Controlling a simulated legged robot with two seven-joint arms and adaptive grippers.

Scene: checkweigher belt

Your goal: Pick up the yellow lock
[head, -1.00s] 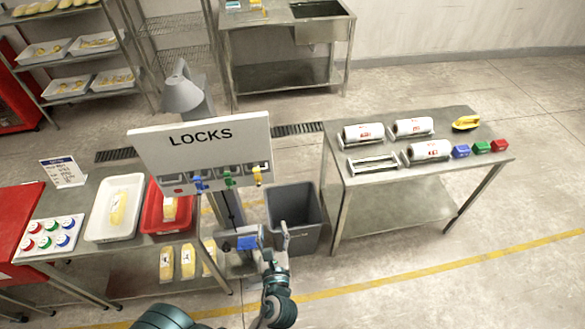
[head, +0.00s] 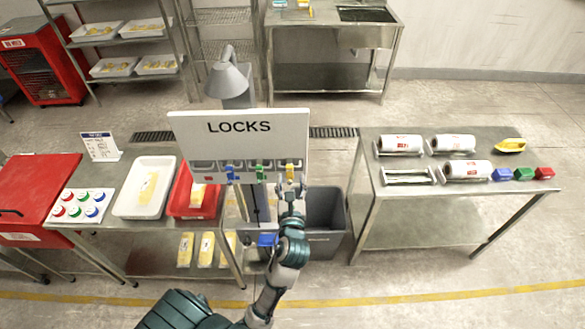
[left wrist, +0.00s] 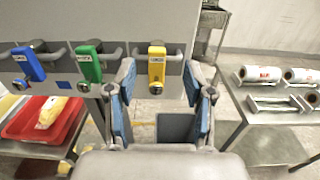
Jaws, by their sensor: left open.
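The yellow lock (left wrist: 156,66) hangs from a grey hook on the white LOCKS board (head: 238,127), at the right end of its row. It also shows in the head view (head: 290,172). My left gripper (left wrist: 158,98) is open and empty. In the left wrist view its two blue-padded fingers stand to the left and right of the lock's lower part, with the lock apparently beyond the tips. In the head view the left gripper (head: 290,196) is just below the lock. My right gripper is not in view.
A green lock (left wrist: 88,64) and a blue lock (left wrist: 28,64) hang to the left on the same board. A grey bin (head: 328,222) stands behind my left arm. A red tray (head: 181,205) is at the left, and a steel table (head: 400,190) with rolls at the right.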

